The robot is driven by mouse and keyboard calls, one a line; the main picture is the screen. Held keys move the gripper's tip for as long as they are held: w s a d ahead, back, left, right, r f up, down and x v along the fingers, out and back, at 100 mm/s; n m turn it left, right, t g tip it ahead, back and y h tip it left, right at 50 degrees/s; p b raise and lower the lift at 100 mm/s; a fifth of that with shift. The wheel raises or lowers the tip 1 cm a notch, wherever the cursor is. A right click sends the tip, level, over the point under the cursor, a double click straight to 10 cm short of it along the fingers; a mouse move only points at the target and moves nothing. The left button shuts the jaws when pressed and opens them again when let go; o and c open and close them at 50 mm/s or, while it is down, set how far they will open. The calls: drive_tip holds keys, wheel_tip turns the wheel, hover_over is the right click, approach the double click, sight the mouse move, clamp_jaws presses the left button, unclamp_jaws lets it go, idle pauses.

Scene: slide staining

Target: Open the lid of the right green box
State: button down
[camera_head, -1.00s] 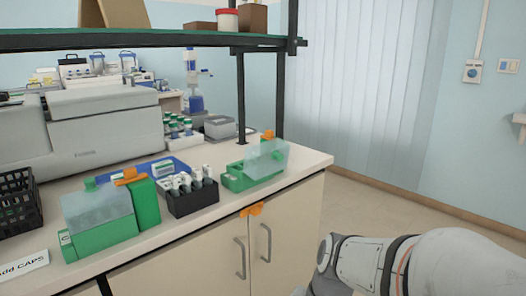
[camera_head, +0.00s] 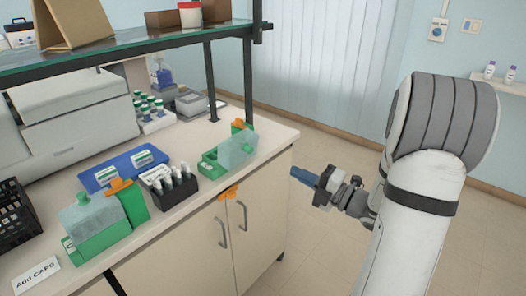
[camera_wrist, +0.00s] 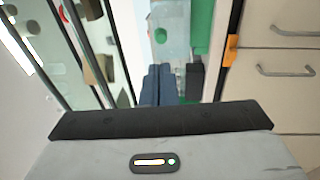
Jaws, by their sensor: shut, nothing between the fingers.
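The right green box (camera_head: 210,166) stands near the right end of the counter. Its translucent lid (camera_head: 237,149) is tilted up from the base, with an orange clip (camera_head: 240,126) behind it. In the wrist view, the translucent lid (camera_wrist: 170,62) and green parts show beyond the fingers. My gripper (camera_head: 296,174) is to the right of the counter, apart from the box, with its blue fingers together and empty. The closed fingers also show in the wrist view (camera_wrist: 158,85).
Another green box (camera_head: 100,243) with a translucent cover stands at the left. A black rack (camera_head: 178,192) of slim items sits between the boxes. A shelf (camera_head: 120,48) overhangs the counter. Cabinet doors (camera_head: 250,225) are below; the floor at right is clear.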

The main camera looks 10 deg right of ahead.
sight(252, 150)
drive_tip(key=x, duration=1.2)
drive_tip(key=shift+w+a, duration=0.15)
drive_tip(key=shift+a, duration=0.05)
